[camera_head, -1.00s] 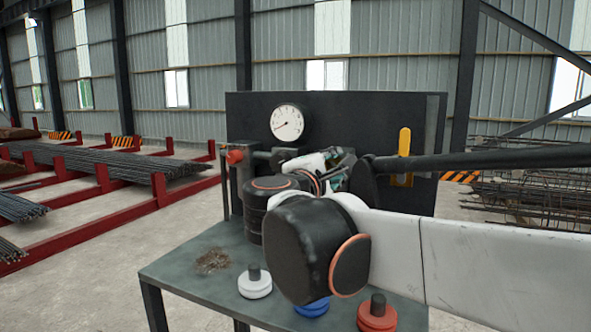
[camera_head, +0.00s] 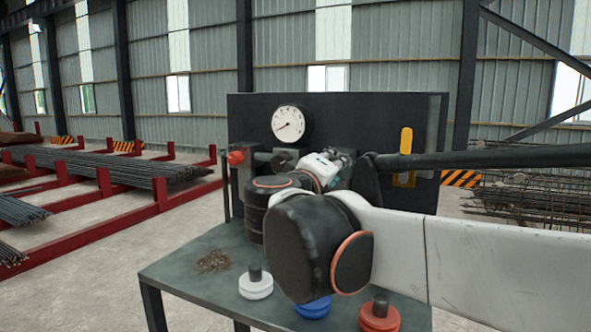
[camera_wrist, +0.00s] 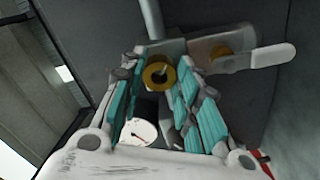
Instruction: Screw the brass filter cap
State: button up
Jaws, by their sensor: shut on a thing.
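The brass filter cap (camera_wrist: 159,73) shows in the wrist view as a ring with a dark middle, between my fingertips. My gripper (camera_wrist: 163,66) has its teal-padded fingers shut on the cap, one on each side. The cap is at the pipework, below a grey pipe in that picture. In the head view my gripper (camera_head: 343,160) is in front of the dark panel (camera_head: 355,112), and my own arm hides the cap there. I cannot tell how deep the cap is seated.
A gauge (camera_head: 289,123) and a yellow lever (camera_head: 406,142) are on the panel. A red knob (camera_head: 236,157) is at left. White (camera_head: 255,284), blue (camera_head: 314,307) and red (camera_head: 379,315) knobbed discs stand on the bench (camera_head: 190,262), with a brown debris pile (camera_head: 213,261).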

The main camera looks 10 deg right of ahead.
jog(key=shift+m, duration=0.3)
jog(key=o, duration=1.1)
jog(key=shift+c, duration=0.2)
jog(key=v, duration=1.2)
